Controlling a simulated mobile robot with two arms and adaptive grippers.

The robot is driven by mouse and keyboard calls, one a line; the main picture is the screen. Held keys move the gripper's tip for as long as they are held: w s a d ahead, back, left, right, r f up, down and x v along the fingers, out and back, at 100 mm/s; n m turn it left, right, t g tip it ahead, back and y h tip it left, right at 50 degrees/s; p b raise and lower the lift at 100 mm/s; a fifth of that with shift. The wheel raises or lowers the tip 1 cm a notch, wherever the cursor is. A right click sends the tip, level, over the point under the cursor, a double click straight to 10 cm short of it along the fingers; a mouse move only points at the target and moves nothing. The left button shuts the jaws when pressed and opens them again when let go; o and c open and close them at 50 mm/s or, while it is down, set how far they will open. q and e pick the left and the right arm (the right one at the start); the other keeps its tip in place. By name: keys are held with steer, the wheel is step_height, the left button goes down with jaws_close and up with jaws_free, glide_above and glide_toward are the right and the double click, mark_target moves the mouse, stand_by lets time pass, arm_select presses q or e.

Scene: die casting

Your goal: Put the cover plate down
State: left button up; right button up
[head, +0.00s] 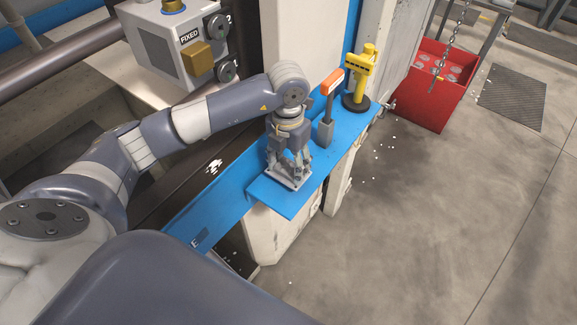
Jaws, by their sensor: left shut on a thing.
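The cover plate (289,179) is a small, light grey flat piece at the near end of the blue shelf (287,200). My left gripper (290,164) points down over it, with its fingers shut on it. The plate is at or very close to the shelf surface; I cannot tell whether it touches. The gripper hides much of the plate's top. My right gripper is not in view.
On the shelf behind the gripper stand an orange-handled grey tool (328,105) and a yellow device (360,75) on a black base. A grey box marked FIXED (170,45) is at upper left. A red bin (436,85) stands on the floor at right.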

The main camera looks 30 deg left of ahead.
arm_select(q)
steer(key=shift+d+f+p, duration=0.1)
steer(key=shift+f+p, duration=0.4)
steer(key=shift+f, duration=0.7)
steer(key=shift+f, duration=0.1)
steer(key=shift+f+b, duration=0.15)
steer(key=shift+b, duration=0.15)
steer(key=o, duration=1.5)
steer(key=shift+s, duration=0.1)
steer(key=shift+o, duration=0.2)
